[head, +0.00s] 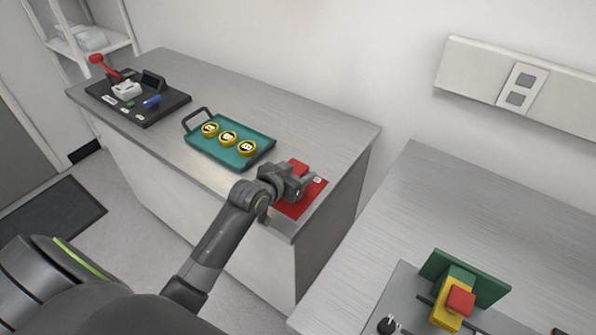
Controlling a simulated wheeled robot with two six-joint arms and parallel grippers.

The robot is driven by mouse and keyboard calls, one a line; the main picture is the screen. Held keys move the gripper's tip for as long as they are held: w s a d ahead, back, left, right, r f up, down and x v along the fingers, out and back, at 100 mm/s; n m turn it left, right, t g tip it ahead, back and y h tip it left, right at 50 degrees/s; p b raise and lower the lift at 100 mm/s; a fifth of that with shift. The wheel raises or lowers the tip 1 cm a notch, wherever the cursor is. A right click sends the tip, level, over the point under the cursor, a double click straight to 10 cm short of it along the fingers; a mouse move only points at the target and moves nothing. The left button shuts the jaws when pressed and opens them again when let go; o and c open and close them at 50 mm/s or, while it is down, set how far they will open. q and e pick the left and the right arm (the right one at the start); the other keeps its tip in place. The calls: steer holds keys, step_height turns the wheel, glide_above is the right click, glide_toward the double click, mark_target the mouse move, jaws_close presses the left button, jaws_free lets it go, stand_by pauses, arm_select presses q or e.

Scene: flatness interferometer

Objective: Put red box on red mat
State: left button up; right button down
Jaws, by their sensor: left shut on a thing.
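The red mat (311,196) lies at the right end of the left grey counter. The red box (298,166) shows in part behind my left gripper (299,188), over the mat area. My left gripper is shut on the red box. The gripper hides much of the box, so I cannot tell whether the box touches the mat. My right gripper is not in view.
A teal tray (207,148) with yellow round pieces marked with letters stands left of the mat. A black board (166,112) with small parts lies farther left. The right counter (440,205) holds a green, yellow and red device (460,299).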

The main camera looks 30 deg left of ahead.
arm_select(q)
steer(key=shift+f, duration=0.15)
steer(key=o, duration=1.1)
steer(key=shift+c, duration=0.2)
steer(key=shift+r, duration=0.25)
steer(key=b+v, duration=0.1)
steer(key=v, duration=1.1)
steer(key=shift+f, duration=0.2)
